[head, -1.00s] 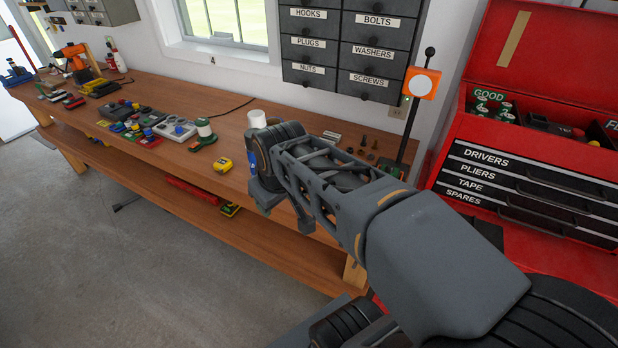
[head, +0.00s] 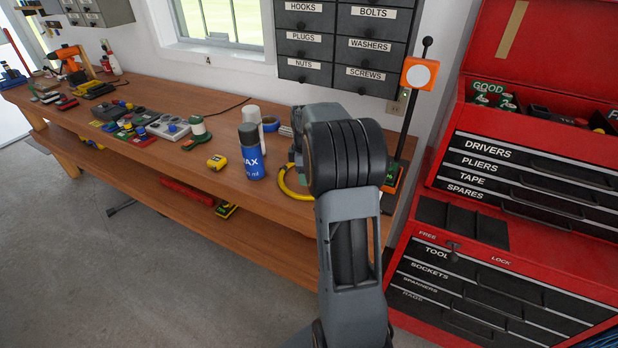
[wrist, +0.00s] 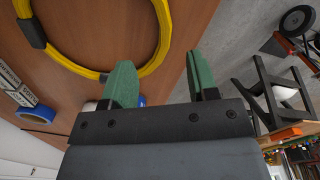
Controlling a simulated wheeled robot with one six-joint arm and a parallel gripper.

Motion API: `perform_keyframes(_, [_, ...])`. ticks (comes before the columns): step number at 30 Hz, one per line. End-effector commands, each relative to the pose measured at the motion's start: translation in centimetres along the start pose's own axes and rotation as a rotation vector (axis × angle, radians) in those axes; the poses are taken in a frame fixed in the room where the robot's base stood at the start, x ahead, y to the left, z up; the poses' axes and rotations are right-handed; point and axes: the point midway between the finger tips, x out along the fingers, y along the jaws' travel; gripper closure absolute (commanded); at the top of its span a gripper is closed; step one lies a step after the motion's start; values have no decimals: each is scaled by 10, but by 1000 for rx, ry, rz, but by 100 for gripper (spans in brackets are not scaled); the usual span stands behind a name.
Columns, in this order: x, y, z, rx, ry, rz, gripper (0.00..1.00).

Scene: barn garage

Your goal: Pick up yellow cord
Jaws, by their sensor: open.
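The yellow cord (wrist: 167,36) lies coiled as a ring on the wooden workbench, with dark bands around it. In the head view its left arc (head: 284,187) shows near the bench's front edge; my arm hides the rest. My gripper (wrist: 162,80) is open in the wrist view, its two green fingers apart with nothing held. The left finger overlaps the lower part of the ring in the picture, and the right finger appears past the bench edge over the floor. I cannot tell whether a finger touches the cord. In the head view my gripper is hidden behind my arm.
A blue spray can (head: 251,160) stands just left of the cord. A blue tape roll (wrist: 37,115) lies beyond it. A yellow tape measure (head: 217,162) and several control boxes lie farther left. A red tool cabinet (head: 520,240) stands right. Floor in front is clear.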

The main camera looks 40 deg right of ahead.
Motion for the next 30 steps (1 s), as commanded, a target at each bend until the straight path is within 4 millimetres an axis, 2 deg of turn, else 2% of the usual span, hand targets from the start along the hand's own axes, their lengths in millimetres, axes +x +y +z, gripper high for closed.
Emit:
perform_keyframes(4, [21, -1, 0, 0, -1, -2, 46])
perform_keyframes(13, [39, -1, 1, 1, 0, -2, 46])
perform_keyframes(22, [77, -2, 4, 1, -1, -3, 46])
perform_keyframes(30, [86, -2, 4, 1, 0, 0, 46])
